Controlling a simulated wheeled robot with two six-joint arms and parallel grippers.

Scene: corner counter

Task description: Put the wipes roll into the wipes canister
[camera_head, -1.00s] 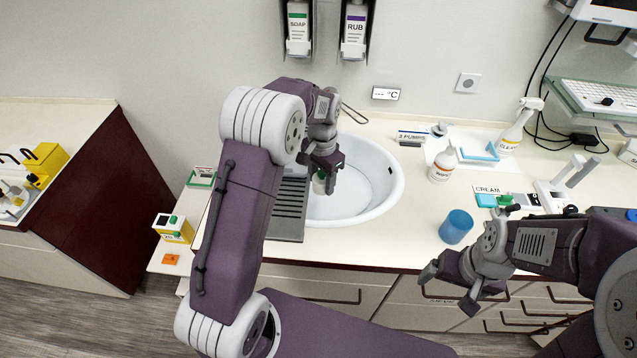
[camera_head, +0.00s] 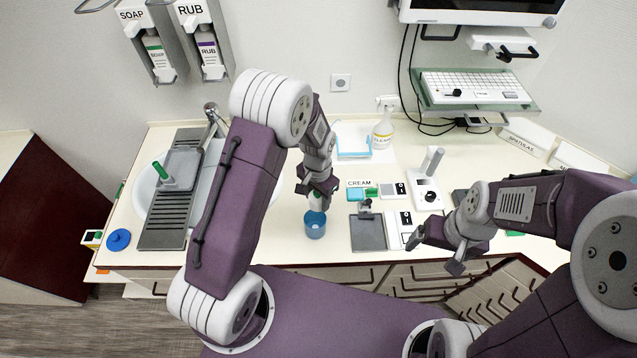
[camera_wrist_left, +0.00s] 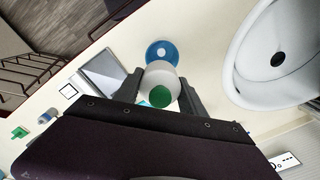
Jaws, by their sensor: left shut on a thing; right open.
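The wipes canister is an open blue cup (camera_head: 315,229) standing upright on the counter near its front edge. My left gripper (camera_head: 317,193) is above it, shut on the wipes roll (camera_head: 315,203), a white cylinder with a green top. In the left wrist view the roll (camera_wrist_left: 161,75) sits between the fingers (camera_wrist_left: 160,92), and the blue canister rim (camera_wrist_left: 162,46) shows beyond it, partly hidden. I cannot tell whether the roll's lower end is inside the rim. My right gripper (camera_head: 432,252) is open and empty at the counter's front, right of the canister.
A blue round lid (camera_head: 119,239) lies at the counter's left. A grey pad (camera_head: 368,233) and small cards lie right of the canister.

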